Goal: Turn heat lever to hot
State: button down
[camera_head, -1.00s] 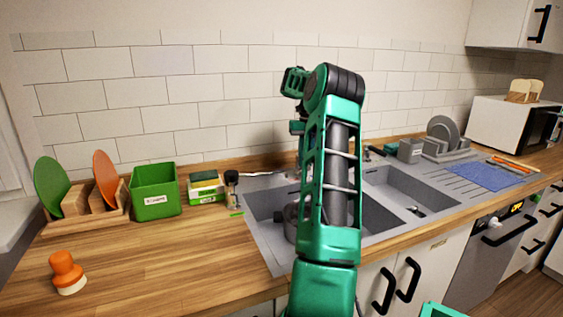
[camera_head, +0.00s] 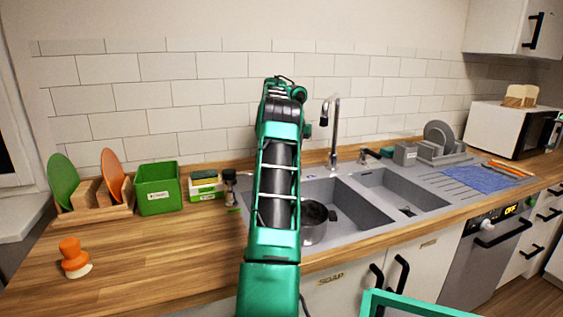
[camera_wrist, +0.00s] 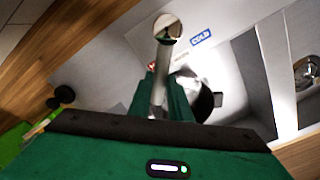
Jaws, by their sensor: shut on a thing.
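A blue label (camera_wrist: 202,36) lies right of the bar and a small red mark (camera_wrist: 152,65) shows close beside the fingers. In the head view the tall chrome faucet (camera_head: 335,130) stands behind the sink. My arm hides the gripper and the lever there. The lever's exact angle cannot be told.
The sink (camera_head: 345,222) has two basins, with a pot (camera_head: 314,225) in the left one. A jar with a black top (camera_head: 230,185), a sponge box (camera_head: 206,186) and a green bin (camera_head: 157,190) stand to the left. The front left counter is mostly clear.

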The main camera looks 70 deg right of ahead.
jog(key=shift+w+r, duration=0.25)
jog(key=shift+w, duration=0.1)
jog(key=c, duration=1.6)
grip_release()
jog(key=shift+a, duration=0.15)
jog(key=shift+c, duration=0.2)
jog(key=shift+s+f, duration=0.1)
jog(key=shift+f, duration=0.05)
notch_tip(320, 180, up, 11)
